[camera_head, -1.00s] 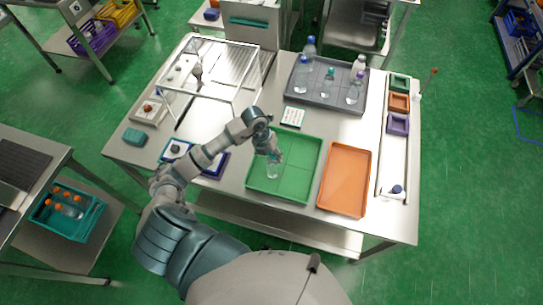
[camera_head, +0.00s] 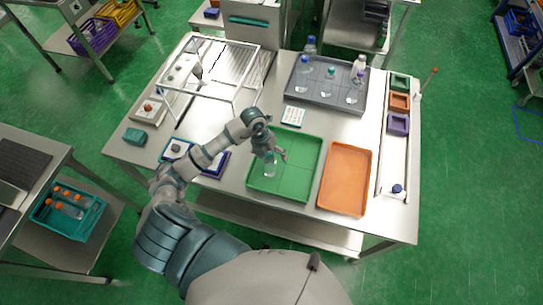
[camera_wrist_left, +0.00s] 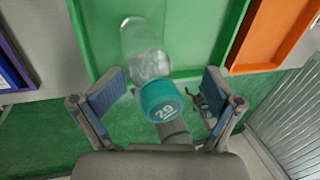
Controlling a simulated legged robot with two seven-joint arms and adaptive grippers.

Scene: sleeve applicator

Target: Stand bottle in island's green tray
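A clear bottle with a teal cap (camera_head: 270,169) stands upright in the left part of the green tray (camera_head: 306,165) on the island. In the left wrist view the teal cap marked "29" (camera_wrist_left: 161,101) is close to the camera, and the clear body (camera_wrist_left: 145,48) extends away over the green tray floor (camera_wrist_left: 190,30). My left gripper (camera_head: 275,153) is at the cap's height. In the left wrist view its fingers (camera_wrist_left: 160,98) are spread on either side of the cap, with gaps on both sides. My right gripper is not in view.
An orange tray (camera_head: 345,178) lies right of the green tray. A grey tray (camera_head: 318,95) with several bottles stands behind. A clear-walled frame (camera_head: 235,97) stands at the back left. A small white card (camera_head: 293,115) lies behind the green tray.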

